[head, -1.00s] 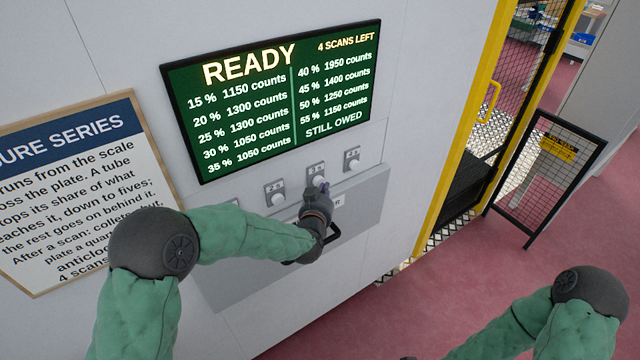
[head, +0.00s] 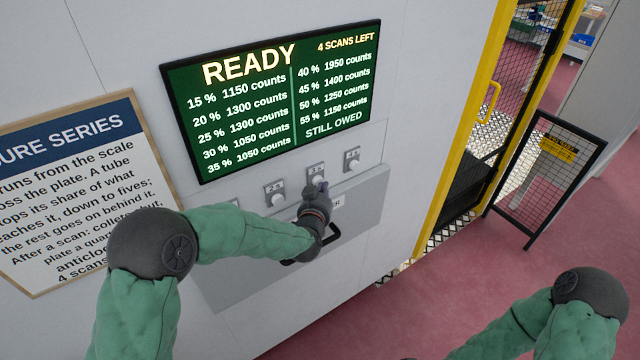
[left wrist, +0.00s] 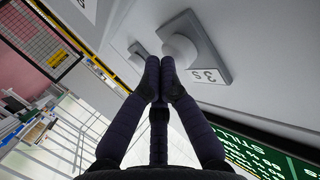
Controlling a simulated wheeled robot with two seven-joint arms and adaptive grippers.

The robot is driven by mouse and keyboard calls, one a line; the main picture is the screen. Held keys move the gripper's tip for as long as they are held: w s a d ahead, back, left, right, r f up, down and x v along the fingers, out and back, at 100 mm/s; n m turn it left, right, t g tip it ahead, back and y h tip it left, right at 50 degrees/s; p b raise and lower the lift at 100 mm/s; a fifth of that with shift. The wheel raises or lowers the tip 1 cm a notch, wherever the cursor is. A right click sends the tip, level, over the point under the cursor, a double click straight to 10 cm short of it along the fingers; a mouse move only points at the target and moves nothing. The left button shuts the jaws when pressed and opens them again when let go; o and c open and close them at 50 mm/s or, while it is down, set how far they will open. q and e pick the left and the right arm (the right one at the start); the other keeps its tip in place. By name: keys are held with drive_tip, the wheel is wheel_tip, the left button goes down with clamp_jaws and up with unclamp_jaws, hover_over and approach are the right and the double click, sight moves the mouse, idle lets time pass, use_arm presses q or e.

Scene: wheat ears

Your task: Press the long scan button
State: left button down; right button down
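A row of white round buttons on grey plates sits on the wall panel below the screen. My left gripper (head: 322,187) is at the button labelled 3 S (head: 317,176), just below its knob. In the left wrist view its fingertips (left wrist: 160,66) are together and empty, very near or touching the white knob (left wrist: 180,50); I cannot tell which. The label there, seen upside down, reads 3 S. Other buttons are to the left (head: 277,197) and right (head: 351,161). No button is legibly marked long. My right gripper is out of view; only its arm shows.
The green screen (head: 275,95) reads READY and 4 SCANS LEFT. A grey drawer-like panel (head: 370,212) with a black handle lies below the buttons. A text board (head: 80,190) hangs at left. A yellow-framed doorway (head: 462,140) and a mesh barrier (head: 545,180) stand at right.

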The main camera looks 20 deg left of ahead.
use_arm(q)
drive_tip(key=shift+w+a, duration=0.15)
drive_tip(key=shift+a, duration=0.05)
idle(0.5)
drive_tip(key=shift+r, duration=0.1)
drive_tip(key=shift+s+d, duration=0.6)
drive_tip(key=shift+d, duration=0.15)
drive_tip(key=s+d, duration=0.1)
drive_tip(key=d, duration=0.1)
drive_tip(key=s+d+p, duration=0.1)
drive_tip(key=s+d, duration=0.1)
drive_tip(key=shift+p, duration=0.3)
idle(0.8)
